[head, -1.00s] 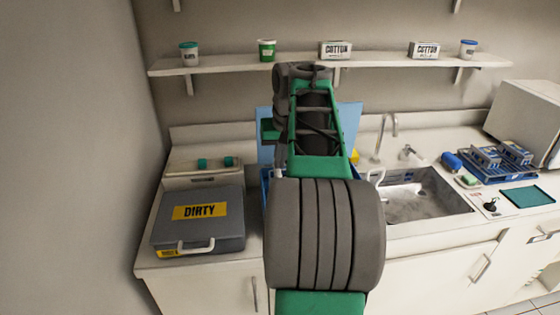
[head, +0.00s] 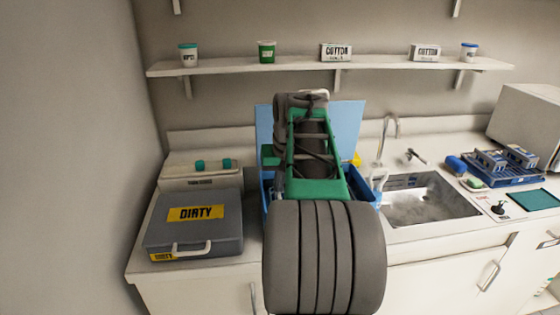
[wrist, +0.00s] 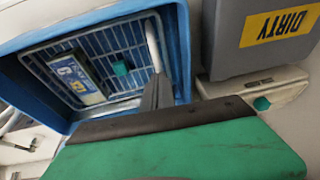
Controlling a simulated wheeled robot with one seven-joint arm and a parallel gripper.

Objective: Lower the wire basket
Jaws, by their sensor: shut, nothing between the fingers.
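The wire basket (wrist: 117,57) is a white mesh, seen in the wrist view inside a blue tub (wrist: 180,35). A labelled blue-and-white packet (wrist: 75,80) and a small teal piece (wrist: 120,68) are in the basket. A white bar (wrist: 152,45), perhaps its handle, ends close to my fingertips. My gripper (wrist: 157,88) is shut and appears empty, over the tub's edge region. Whether it touches the bar I cannot tell. In the head view my arm covers the gripper and most of the tub (head: 366,188); the basket is hidden there.
A grey DIRTY box (head: 225,228) stands left of the tub, with a white device (head: 180,170) behind it. The sink (head: 425,205) and faucet (head: 388,130) are to the right. A raised blue lid (head: 347,122) stands behind the tub. A shelf (head: 220,68) runs above.

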